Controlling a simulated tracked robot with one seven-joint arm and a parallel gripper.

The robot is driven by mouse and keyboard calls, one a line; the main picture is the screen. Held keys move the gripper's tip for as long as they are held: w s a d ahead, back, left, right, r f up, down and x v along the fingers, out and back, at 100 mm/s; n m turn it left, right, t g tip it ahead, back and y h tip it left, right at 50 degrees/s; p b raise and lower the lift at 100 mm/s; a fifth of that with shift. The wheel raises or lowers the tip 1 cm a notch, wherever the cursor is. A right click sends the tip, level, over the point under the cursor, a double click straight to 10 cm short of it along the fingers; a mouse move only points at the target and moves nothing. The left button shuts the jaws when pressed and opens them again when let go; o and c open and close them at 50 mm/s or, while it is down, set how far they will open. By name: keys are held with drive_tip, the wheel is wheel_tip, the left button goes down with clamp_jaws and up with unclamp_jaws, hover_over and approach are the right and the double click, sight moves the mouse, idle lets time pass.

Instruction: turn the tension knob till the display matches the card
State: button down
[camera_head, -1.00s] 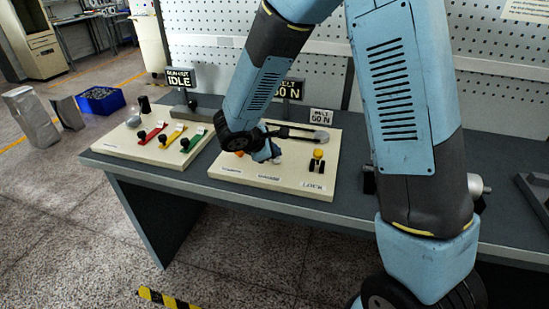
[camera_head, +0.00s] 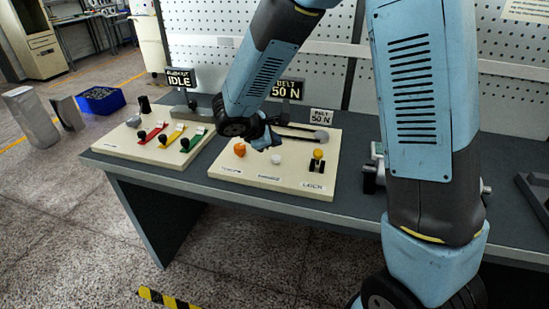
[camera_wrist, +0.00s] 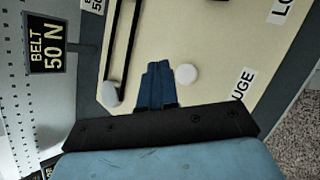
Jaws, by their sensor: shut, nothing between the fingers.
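The orange tension knob (camera_head: 240,149) stands at the left of the cream panel (camera_head: 290,185), clear of my gripper. The dark display (camera_head: 287,90) behind the panel reads BELT 50 N, also in the wrist view (camera_wrist: 47,46). The white card (camera_head: 321,117) to its right appears to read BELT 50 N too; the wrist view shows only its cut-off edge. My gripper (camera_head: 275,143) is shut and empty above the panel, right of the orange knob. In the wrist view its blue fingers (camera_wrist: 157,85) appear beside a white knob (camera_wrist: 186,74). The tension knob is outside the wrist view.
A yellow-topped control (camera_head: 318,155) stands by the LOCK label at the panel's right. A dark strip (camera_head: 300,131) runs along the panel's back. A second panel (camera_head: 125,150) at left carries red, yellow and green levers, with an IDLE display (camera_head: 179,78) behind it.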

drive_tip(key=shift+r, duration=1.2)
drive_tip(key=shift+d, duration=0.1)
drive_tip(key=s+d+r+m+g+y, duration=0.3)
drive_tip(key=s+d+r+m, duration=1.05)
drive_tip(key=s+d, duration=0.3)
drive_tip(key=s+d+r+m+t+y, duration=0.2)
drive_tip(key=s+r+m+y, duration=0.1)
drive_tip(key=s, duration=0.5)
drive_tip(key=shift+s+r+m, duration=0.15)
drive_tip(key=shift+r+m, duration=0.35)
drive_tip(key=shift+m, duration=0.35)
idle(1.2)
